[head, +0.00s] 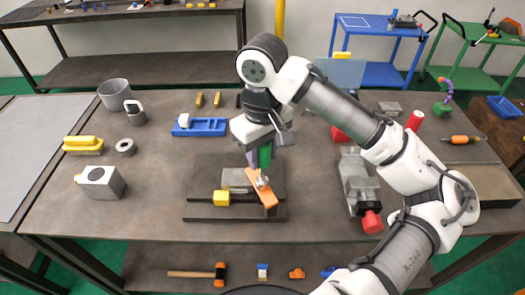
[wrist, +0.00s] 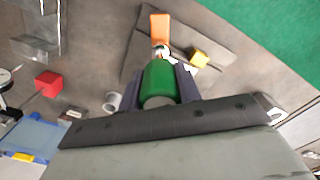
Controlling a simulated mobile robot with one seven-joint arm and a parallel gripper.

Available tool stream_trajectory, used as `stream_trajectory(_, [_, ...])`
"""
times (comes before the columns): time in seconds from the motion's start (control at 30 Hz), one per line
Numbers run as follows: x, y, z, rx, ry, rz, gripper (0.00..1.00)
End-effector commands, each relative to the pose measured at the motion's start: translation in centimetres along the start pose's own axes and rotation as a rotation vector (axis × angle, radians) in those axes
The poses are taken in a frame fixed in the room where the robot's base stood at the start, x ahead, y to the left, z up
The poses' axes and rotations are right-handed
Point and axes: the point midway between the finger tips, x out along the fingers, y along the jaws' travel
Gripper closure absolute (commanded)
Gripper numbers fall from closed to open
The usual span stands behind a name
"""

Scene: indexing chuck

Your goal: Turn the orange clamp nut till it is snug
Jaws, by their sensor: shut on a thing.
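The orange clamp (head: 266,195) is a flat bar lying at a slant on the dark fixture plate (head: 190,200), beside a grey block (head: 237,180). A small silver nut or stud (head: 262,183) shows on the bar. In the wrist view the orange bar (wrist: 160,26) lies straight ahead, with silver metal (wrist: 162,51) at its near end. My gripper (head: 258,157) is shut on a green cylinder (wrist: 159,78), between its two dark fingers. The green cylinder stands just above the silver part; I cannot tell whether they touch.
A yellow block (head: 221,198) sits on the plate left of the orange bar. A grey vise (head: 357,180) with a red end stands to the right. A blue tray (head: 205,128) lies behind left.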

Motion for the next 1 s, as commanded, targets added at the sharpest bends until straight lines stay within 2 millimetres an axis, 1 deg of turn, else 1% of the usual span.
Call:
stream_trajectory(0.33, [-0.02, 0.0, 0.0, 0.032, 0.0, 0.0, 1.0])
stream_trajectory(0.53, [-0.02, -0.02, -0.01, 0.228, 0.0, 0.0, 1.0])
stream_trajectory(0.67, [-0.02, -0.03, -0.01, 0.305, 0.0, 0.0, 1.0])
stream_trajectory(0.9, [-0.02, -0.03, -0.01, 0.312, 0.0, 0.0, 1.0])
stream_trajectory(1.0, [-0.02, -0.03, -0.01, 0.288, 0.0, 0.0, 1.0])
